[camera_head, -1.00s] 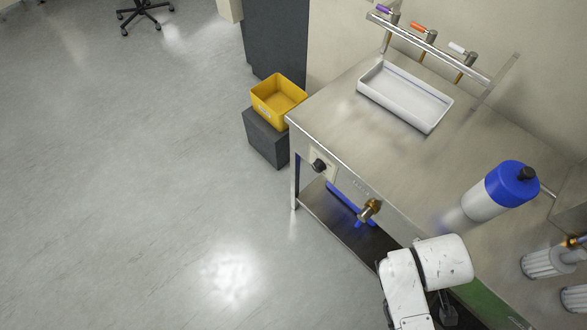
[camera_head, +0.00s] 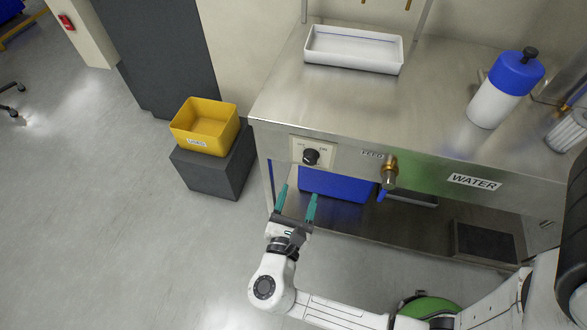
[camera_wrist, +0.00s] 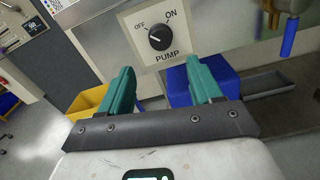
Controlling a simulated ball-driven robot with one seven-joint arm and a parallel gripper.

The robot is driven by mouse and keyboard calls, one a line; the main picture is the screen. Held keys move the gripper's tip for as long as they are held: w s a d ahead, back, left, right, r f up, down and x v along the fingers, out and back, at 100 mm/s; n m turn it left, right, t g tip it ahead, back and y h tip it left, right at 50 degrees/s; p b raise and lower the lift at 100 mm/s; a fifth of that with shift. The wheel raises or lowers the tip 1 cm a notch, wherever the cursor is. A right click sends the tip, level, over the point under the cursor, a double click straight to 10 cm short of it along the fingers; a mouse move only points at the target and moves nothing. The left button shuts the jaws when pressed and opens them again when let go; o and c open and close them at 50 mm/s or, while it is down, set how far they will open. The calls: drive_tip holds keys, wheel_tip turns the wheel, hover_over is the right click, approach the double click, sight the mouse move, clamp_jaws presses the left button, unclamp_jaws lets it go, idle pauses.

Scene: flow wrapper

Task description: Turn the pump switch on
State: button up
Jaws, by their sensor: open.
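The pump switch is a black rotary knob (camera_head: 311,157) on a pale plate (camera_head: 328,147) on the bench's front panel. In the wrist view the knob (camera_wrist: 160,38) sits above the word PUMP, with OFF at upper left and ON at upper right. Its light mark seems to point toward the OFF side. My gripper (camera_head: 299,190) is open and empty, its two green fingers below and in front of the plate, apart from the knob. In the wrist view the fingers (camera_wrist: 162,78) reach up toward the plate's lower edge, spread wider than the knob.
A brass valve with a blue handle (camera_head: 388,174) projects from the panel right of the switch. A blue bin (camera_head: 336,185) is under the bench. A yellow bin (camera_head: 205,125) stands on a grey block at left. A white tray (camera_head: 354,48) and blue-topped bottle (camera_head: 507,88) are on the bench.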

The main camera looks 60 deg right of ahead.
sight(309, 163)
drive_tip(key=x, duration=1)
drive_tip(key=shift+d, duration=0.1)
drive_tip(key=c, duration=1)
